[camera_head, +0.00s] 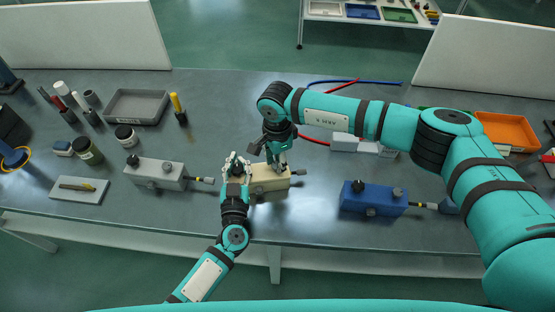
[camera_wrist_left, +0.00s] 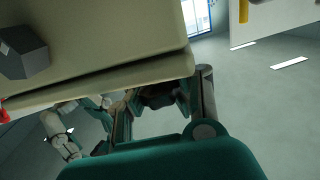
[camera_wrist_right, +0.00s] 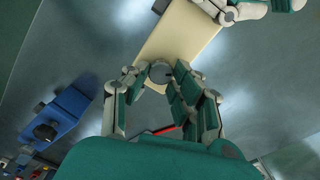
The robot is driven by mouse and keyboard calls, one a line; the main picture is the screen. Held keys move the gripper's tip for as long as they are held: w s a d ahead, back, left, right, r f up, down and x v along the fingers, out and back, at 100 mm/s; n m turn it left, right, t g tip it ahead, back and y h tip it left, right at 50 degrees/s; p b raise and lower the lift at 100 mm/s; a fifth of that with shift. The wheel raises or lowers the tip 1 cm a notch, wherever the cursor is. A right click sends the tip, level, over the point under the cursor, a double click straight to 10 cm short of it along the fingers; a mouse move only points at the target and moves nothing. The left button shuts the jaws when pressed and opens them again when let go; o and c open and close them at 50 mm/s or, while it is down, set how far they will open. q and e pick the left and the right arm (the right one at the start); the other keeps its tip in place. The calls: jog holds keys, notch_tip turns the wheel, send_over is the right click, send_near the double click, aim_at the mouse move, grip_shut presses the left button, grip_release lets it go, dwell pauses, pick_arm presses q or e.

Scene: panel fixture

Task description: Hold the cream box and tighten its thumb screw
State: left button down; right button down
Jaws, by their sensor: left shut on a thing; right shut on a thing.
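The cream box (camera_head: 268,182) stands on the grey bench between the grey box and the blue box. It also shows in the right wrist view (camera_wrist_right: 183,38) and, close up, in the left wrist view (camera_wrist_left: 100,40). My left gripper (camera_head: 238,170) is shut on the left end of the cream box. My right gripper (camera_head: 279,166) comes down from above and is shut on the thumb screw (camera_wrist_right: 161,72) on top of the box. In the head view the gripper hides most of the screw. A dark knob (camera_wrist_left: 22,52) shows on the box in the left wrist view.
A grey box (camera_head: 155,174) stands to the left and a blue box (camera_head: 373,199) to the right. Behind are a grey tray (camera_head: 136,106), a yellow-handled tool (camera_head: 178,107), jars, red and blue cables, and an orange tray (camera_head: 507,131).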

pick_arm(q)
jog(key=shift+s+d, duration=0.1)
jog(key=shift+d, duration=0.2)
pick_arm(e)
jog(key=m, duration=0.7)
jog(key=shift+a, duration=0.3)
jog(key=m, duration=0.4)
jog(key=shift+s, duration=0.1)
jog(key=m, duration=0.3)
jog(key=shift+r+m, duration=0.1)
jog(key=shift+m, duration=0.2)
jog(key=m, duration=0.6)
pick_arm(q)
jog(key=shift+a, duration=0.1)
pick_arm(e)
jog(key=m, duration=0.3)
jog(key=shift+d, duration=0.15)
jog(key=shift+m, duration=0.5)
pick_arm(q)
jog(key=shift+a, duration=0.1)
pick_arm(e)
jog(key=shift+w+d, duration=0.1)
jog(key=shift+w, duration=0.1)
jog(key=c, duration=1.1)
grip_release()
